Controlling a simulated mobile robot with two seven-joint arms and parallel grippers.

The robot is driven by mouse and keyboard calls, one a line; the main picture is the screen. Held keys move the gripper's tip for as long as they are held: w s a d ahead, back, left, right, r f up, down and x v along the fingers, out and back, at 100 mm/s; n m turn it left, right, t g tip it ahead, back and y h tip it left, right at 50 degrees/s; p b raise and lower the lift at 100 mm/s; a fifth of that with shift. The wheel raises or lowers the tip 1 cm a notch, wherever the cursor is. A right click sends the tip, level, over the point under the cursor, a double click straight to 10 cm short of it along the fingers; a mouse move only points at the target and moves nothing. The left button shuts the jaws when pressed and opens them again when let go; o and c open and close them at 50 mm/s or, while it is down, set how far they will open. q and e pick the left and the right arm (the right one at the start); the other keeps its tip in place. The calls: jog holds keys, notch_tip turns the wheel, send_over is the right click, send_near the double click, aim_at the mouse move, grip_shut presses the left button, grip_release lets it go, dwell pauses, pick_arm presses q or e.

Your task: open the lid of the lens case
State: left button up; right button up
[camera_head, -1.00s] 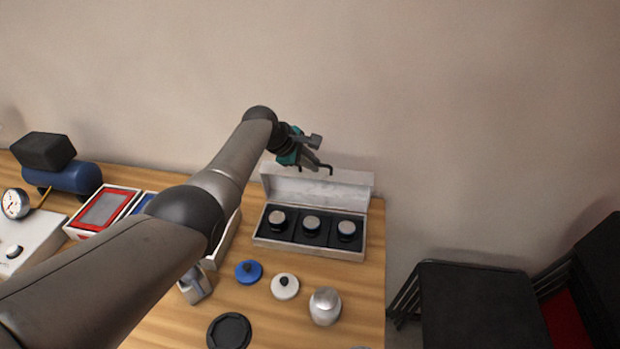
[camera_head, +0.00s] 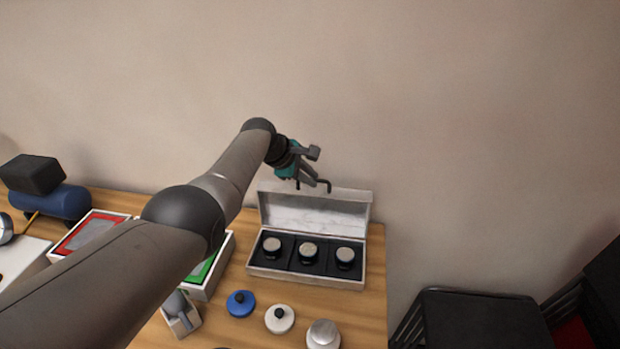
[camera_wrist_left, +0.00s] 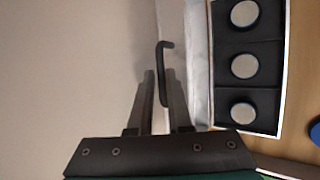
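The lens case (camera_head: 305,280) is a pale marbled box on the wooden table. Its lid (camera_head: 313,209) stands open, raised roughly upright at the back edge. Inside the dark tray sit 3 round lenses with silvery tops; they also show in the left wrist view (camera_wrist_left: 243,66). A thin black bent handle (camera_head: 328,186) shows at the lid's top. My left gripper (camera_head: 312,178) is at that handle, above the lid. In the left wrist view the handle (camera_wrist_left: 163,85) lies between its two fingers, which stand apart with a visible gap. My right gripper is out of view.
A blue knobbed disc (camera_head: 240,304), a white one (camera_head: 279,319) and a silver round piece (camera_head: 323,335) are in front of the case. Framed trays (camera_head: 85,232) and a blue tank (camera_head: 52,203) stand left. The wall is behind; a dark chair (camera_head: 470,318) is right.

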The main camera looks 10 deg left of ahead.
pick_arm(q)
jog(key=shift+o, duration=0.4)
jog(key=p+v, duration=0.5)
jog(key=v, duration=1)
jog(key=shift+p, duration=0.4)
jog(key=shift+s+a+r, duration=0.1)
